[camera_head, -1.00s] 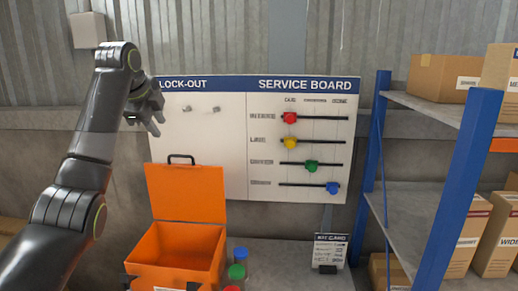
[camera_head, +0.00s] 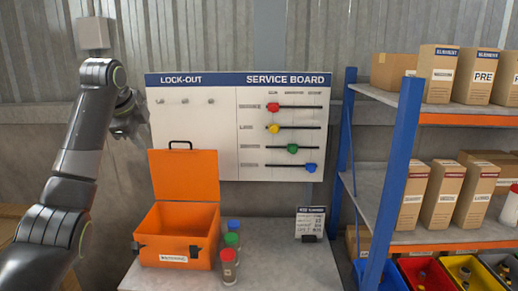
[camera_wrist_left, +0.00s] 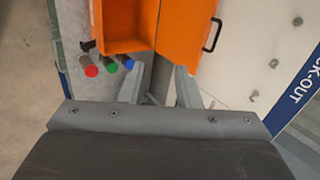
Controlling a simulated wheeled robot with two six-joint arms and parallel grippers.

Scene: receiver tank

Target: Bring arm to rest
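My left arm rises along the left side of the head view. Its left gripper (camera_head: 128,125) hangs at the left edge of the lock-out board (camera_head: 190,135), above and left of the open orange box (camera_head: 185,178). In the left wrist view the two fingers of the left gripper (camera_wrist_left: 160,88) stand apart with nothing between them. The orange box shows beyond the fingertips (camera_wrist_left: 185,22), and the lock-out board is on the right (camera_wrist_left: 260,60). My right arm and gripper are in neither view.
Three bottles with blue, green and red caps (camera_head: 231,250) stand right of the orange box on the grey bench (camera_head: 285,260). A small card (camera_head: 310,221) stands at the back. A blue-framed shelf (camera_head: 400,160) with cartons and coloured bins fills the right.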

